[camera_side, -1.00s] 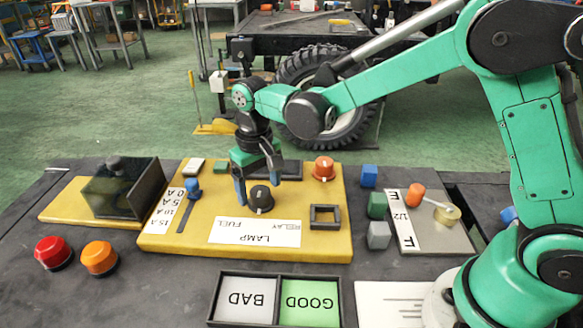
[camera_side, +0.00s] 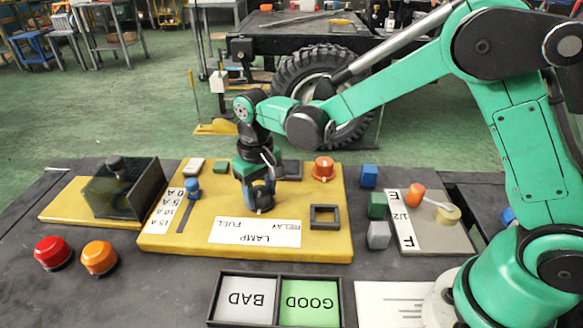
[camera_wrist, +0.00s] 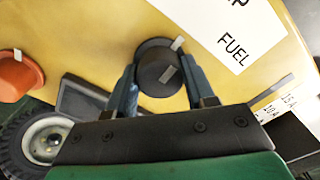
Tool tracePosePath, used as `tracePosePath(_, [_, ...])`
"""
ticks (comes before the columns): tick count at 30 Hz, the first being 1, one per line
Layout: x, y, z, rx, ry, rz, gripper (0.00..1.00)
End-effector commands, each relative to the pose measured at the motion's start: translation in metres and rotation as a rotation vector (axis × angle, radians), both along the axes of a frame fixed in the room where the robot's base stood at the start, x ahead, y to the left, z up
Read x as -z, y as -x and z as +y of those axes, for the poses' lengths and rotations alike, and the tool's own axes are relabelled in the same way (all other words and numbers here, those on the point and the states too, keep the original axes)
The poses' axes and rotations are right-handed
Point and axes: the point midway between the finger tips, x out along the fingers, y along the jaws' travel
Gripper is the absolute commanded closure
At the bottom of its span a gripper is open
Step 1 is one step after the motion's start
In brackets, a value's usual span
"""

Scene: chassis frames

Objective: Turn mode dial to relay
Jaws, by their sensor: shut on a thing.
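The black mode dial (camera_side: 264,205) sits on the yellow panel (camera_side: 165,240), above a white label strip (camera_side: 255,232) that reads FUEL, LAMP and RELAY upside down. My gripper (camera_side: 258,206) reaches down over it. In the wrist view the dial (camera_wrist: 158,72) lies between the two blue fingers of my gripper (camera_wrist: 160,78), which are shut on its sides. A light mark on the dial's edge faces the label strip, roughly toward LAMP. FUEL (camera_wrist: 234,54) is readable there; RELAY is out of that view. In the side view the fingers partly hide the dial.
An orange knob (camera_side: 323,168) and a dark square frame (camera_side: 325,216) stand right of the dial on the panel. A blue slider knob (camera_side: 193,187) is to the left. Blue, green and grey blocks lie right of the panel. A BAD/GOOD tray (camera_side: 280,274) lies in front.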

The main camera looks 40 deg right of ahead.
Motion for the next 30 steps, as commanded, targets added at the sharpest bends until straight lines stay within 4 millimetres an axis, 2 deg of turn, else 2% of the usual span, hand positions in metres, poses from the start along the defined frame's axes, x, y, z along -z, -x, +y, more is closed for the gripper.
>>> tracePosePath(8, [-0.0001, -0.0004, -0.0002, -0.143, 0.001, 0.000, 1.00])
tracePosePath(21, [-0.0001, -0.0006, -0.0001, -0.512, 0.001, -0.001, 1.00])
tracePosePath(30, [-0.0001, -0.0007, 0.0000, -0.694, 0.001, -0.002, 1.00])
